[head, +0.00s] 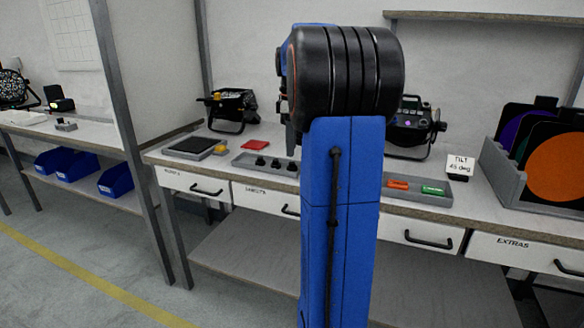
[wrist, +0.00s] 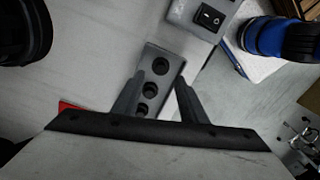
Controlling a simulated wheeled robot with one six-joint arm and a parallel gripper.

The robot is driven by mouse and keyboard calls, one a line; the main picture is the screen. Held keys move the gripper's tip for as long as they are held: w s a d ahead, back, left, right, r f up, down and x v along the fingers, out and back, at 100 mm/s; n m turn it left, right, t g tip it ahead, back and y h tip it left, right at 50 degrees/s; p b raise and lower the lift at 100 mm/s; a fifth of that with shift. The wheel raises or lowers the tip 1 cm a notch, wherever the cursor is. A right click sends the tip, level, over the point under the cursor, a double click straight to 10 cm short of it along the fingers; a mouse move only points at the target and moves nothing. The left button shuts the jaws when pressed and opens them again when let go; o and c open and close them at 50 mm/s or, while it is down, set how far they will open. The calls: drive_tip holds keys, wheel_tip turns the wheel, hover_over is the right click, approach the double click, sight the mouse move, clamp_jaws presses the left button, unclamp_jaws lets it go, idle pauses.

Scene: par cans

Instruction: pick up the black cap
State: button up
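Several small black caps (head: 261,161) stand in a row in a shallow grey tray (head: 238,160) on the workbench in the head view. In the wrist view, round black caps (wrist: 160,67) show in the grey tray (wrist: 177,62), one behind another. My gripper (wrist: 160,77) is open, with its two fingers apart on either side of the tray in that view. Nothing shows between the fingertips except the tray and caps beyond. How far the fingertips are above the caps is hard to tell. In the head view my arm hides most of the gripper.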

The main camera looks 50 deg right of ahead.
drive_tip(key=shift+f, duration=2.55)
drive_tip(key=c, duration=0.9)
